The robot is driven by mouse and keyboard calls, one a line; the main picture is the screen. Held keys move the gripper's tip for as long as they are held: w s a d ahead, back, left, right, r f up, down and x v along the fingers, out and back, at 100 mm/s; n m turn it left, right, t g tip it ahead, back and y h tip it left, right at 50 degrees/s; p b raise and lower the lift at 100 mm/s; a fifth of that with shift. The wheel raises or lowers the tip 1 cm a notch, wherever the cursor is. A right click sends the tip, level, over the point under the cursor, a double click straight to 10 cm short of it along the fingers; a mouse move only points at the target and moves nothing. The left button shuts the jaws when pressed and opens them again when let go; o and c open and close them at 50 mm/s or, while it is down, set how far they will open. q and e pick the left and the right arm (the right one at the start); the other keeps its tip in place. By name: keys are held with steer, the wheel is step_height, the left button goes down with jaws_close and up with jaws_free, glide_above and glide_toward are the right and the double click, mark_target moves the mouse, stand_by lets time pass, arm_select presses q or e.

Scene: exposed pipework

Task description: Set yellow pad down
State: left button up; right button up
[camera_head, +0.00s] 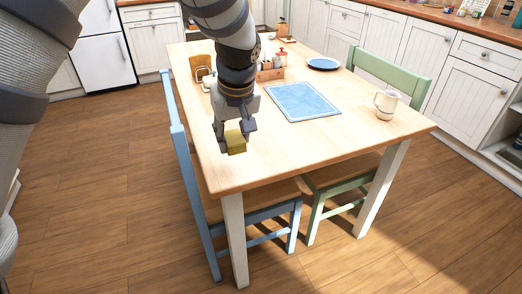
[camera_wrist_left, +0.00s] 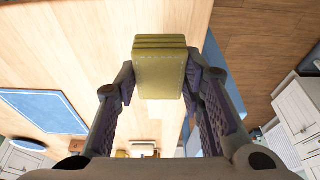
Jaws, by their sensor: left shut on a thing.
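The yellow pad (camera_head: 236,143) is a small block in the head view, held at the table's near left edge. In the left wrist view the yellow pad (camera_wrist_left: 160,70) sits between the fingers, its layered top edge outward. My left gripper (camera_head: 233,131) is shut on it; the fingers also show in the left wrist view (camera_wrist_left: 160,85). The pad appears over the wooden table (camera_head: 300,150); I cannot tell how far it is above the surface. My right gripper is not in view.
A blue mat (camera_head: 303,101) lies mid-table, with a mug (camera_head: 387,103) to its right and a blue plate (camera_head: 323,63) behind. A wooden caddy (camera_head: 270,73) stands near the arm. A blue chair (camera_head: 182,165) and a green chair (camera_head: 392,72) flank the table. The near tabletop is clear.

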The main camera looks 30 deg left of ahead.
arm_select(q)
steer(key=b, duration=0.1)
glide_above(239, 159)
steer(key=s+d, duration=0.1)
step_height(239, 159, down, 6)
steer(key=shift+s+d+r, duration=0.1)
steer(key=shift+s, duration=0.05)
steer(key=shift+d+x, duration=0.2)
steer(key=shift+x, duration=0.65)
steer(key=shift+d+x, duration=0.2)
steer(key=shift+x, duration=0.65)
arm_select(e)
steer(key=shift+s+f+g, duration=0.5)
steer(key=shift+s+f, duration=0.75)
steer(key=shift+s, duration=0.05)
arm_select(q)
steer(key=shift+a+b, duration=0.1)
steer(key=shift+b, duration=0.2)
steer(key=shift+f, duration=0.25)
steer(key=o, duration=1.1)
steer(key=p+v, duration=0.1)
steer(key=v, duration=1.1)
steer(key=shift+p, duration=0.3)
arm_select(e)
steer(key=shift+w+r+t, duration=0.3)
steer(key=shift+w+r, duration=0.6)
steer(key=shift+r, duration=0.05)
